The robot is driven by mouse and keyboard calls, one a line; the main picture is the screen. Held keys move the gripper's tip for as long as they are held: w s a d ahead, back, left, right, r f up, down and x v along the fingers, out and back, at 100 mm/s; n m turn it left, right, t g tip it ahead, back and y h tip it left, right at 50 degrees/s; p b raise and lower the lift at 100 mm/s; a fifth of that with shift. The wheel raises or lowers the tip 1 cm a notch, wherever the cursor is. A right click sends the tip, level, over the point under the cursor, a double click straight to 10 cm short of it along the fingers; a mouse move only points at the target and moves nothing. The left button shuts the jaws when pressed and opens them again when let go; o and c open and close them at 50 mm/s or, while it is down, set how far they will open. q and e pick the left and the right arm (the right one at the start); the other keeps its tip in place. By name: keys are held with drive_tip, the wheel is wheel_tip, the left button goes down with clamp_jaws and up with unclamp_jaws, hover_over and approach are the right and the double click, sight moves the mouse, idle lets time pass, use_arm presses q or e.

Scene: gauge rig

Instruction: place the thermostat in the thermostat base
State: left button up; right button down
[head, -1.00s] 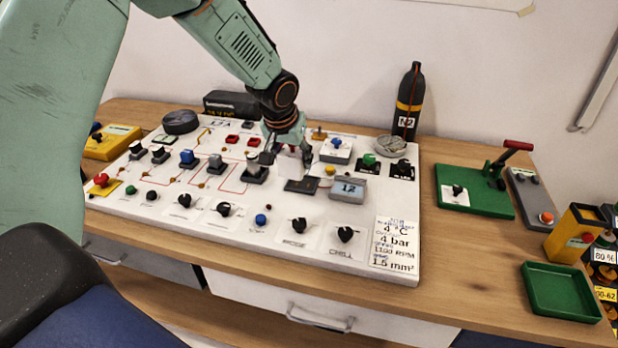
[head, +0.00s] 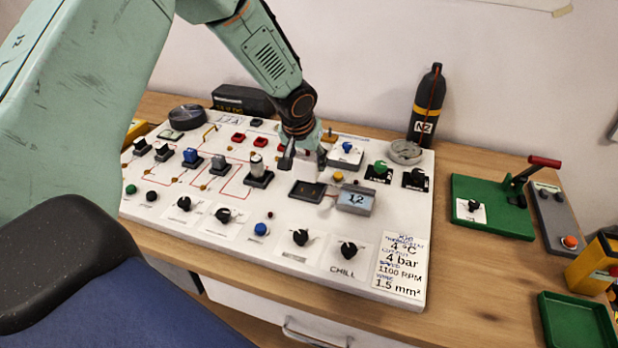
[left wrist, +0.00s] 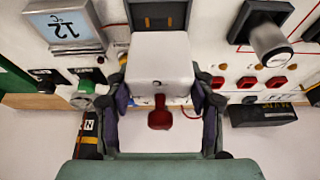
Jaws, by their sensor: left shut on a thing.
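The thermostat (left wrist: 158,62) is a pale box with a small red tab below it, in the middle of the left wrist view. My left gripper (left wrist: 160,105) is shut on it, one finger on each side. In the head view, the left gripper (head: 303,163) hangs above the white board, and the pale thermostat hardly stands out between its fingers. The thermostat base (head: 307,190) is a dark rectangular plate beside the display reading 12. It also shows just beyond the thermostat in the left wrist view (left wrist: 158,17), partly hidden. The thermostat appears apart from it. My right gripper is not in view.
The display unit (head: 355,199) stands right of the base. A knob on a dark block (head: 258,172) stands to its left. Red switches (head: 254,141) and a black N2 bottle (head: 427,105) are behind. Black knobs (head: 300,237) line the front of the board.

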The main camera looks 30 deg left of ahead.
sight(306, 176)
use_arm(q)
drive_tip(key=shift+w+d+f, duration=0.15)
drive_tip(key=shift+w+f, duration=0.05)
drive_tip(key=shift+f, duration=0.55)
drive_tip(key=f, duration=0.1)
drive_tip(key=s+f, duration=0.1)
drive_tip(key=shift+f, duration=0.6)
drive_tip(key=shift+w+f, duration=0.25)
drive_tip(key=shift+w, duration=0.25)
drive_tip(key=o, duration=1.1)
drive_tip(key=shift+s, duration=0.1)
drive_tip(key=o, duration=0.3)
drive_tip(key=shift+s+r, duration=0.25)
drive_tip(key=shift+s, duration=0.1)
drive_tip(key=shift+o, duration=0.2)
drive_tip(key=shift+w+f, duration=0.2)
drive_tip(key=shift+w, duration=0.15)
drive_tip(key=b+v, duration=0.1)
drive_tip(key=v, duration=1)
drive_tip(key=shift+s+r, duration=0.25)
drive_tip(key=shift+r, duration=0.05)
drive_tip(key=shift+s+r, duration=0.2)
drive_tip(key=shift+r, duration=0.05)
drive_tip(key=shift+w, duration=0.1)
